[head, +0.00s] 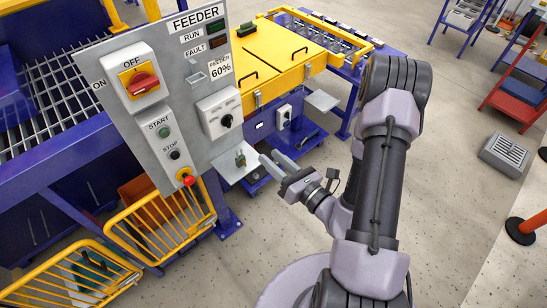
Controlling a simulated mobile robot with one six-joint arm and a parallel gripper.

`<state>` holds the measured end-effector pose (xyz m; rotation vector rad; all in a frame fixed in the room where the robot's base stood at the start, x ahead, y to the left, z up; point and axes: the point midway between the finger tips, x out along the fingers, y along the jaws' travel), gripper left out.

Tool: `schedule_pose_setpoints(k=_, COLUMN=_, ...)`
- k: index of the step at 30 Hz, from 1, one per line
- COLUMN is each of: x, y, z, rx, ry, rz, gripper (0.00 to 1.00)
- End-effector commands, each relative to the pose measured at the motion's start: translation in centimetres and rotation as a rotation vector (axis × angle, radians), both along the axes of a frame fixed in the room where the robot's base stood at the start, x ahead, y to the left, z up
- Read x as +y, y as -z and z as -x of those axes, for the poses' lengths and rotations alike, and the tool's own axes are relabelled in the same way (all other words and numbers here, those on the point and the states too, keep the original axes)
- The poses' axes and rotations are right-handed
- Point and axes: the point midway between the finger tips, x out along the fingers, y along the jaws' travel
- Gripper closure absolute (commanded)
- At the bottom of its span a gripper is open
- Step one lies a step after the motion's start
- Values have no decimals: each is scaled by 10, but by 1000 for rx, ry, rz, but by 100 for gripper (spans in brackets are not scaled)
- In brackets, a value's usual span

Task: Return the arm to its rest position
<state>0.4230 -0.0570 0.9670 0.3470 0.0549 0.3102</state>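My arm rises on the right side of the head view and bends down to my gripper (269,157), left of the picture's middle. Its two grey fingers point up and left, with a narrow gap between them and nothing seen in it. The fingertips are close to the right edge of a small pale shelf (228,176) beside the feeder panel. A small green item (240,159) is on or above that shelf, apart from the fingers. I cannot tell exactly what it is.
The grey feeder panel (205,130) carries a red rotary switch (143,84), start and stop buttons and a red emergency knob (189,180). Yellow barriers (160,225) stand below it. A yellow-covered machine (285,55) is behind my gripper. The floor right of my arm is mostly clear.

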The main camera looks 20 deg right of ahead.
Motion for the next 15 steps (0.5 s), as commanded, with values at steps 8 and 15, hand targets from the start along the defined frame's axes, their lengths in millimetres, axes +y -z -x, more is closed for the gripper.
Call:
schedule_pose_setpoints(k=8, x=0, y=1, z=1, rx=0, ry=-1, rz=0, gripper=67)
schedule_pose_setpoints(k=15, x=24, y=-26, z=-2, rx=-55, ry=-115, rz=31, gripper=67)
